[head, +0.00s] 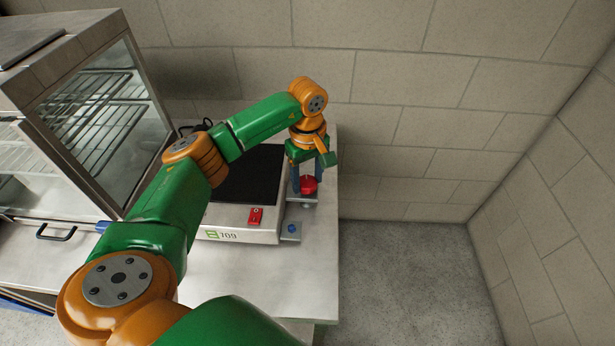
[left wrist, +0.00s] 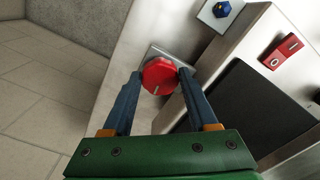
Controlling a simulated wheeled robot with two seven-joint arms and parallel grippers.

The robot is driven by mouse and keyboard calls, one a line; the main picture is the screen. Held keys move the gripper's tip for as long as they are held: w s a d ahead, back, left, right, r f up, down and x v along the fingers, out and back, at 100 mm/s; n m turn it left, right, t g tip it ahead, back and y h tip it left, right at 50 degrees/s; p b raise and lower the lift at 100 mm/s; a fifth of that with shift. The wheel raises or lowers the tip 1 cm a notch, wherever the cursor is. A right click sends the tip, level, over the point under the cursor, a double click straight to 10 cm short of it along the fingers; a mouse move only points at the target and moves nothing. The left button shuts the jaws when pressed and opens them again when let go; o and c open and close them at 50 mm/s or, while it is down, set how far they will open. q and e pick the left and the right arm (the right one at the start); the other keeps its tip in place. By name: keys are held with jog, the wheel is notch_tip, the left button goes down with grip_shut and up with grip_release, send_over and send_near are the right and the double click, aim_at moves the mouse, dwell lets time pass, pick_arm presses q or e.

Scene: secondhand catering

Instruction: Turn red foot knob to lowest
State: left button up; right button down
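The red foot knob (head: 308,185) is on a small metal plate at the right side of the scale-like device (head: 240,232). In the left wrist view the red knob (left wrist: 160,76) is faceted, with a short pale mark near its lower edge. My left gripper (head: 306,190) points down over it, with one blue finger on each side. In the left wrist view the left gripper (left wrist: 160,75) looks open around the knob, with a narrow gap at the left finger; contact at the right finger is unclear. My right gripper is not in view.
A blue knob (head: 291,229) on another plate sits nearer the front. A red switch (head: 256,215) is on the device's front. A glass-fronted cabinet (head: 90,110) stands left. The metal counter (head: 318,245) ends just right of the knobs; a block wall (head: 400,70) is behind.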

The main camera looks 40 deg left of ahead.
pick_arm(q)
jog(key=shift+c, duration=0.9)
jog(key=shift+n, duration=0.3)
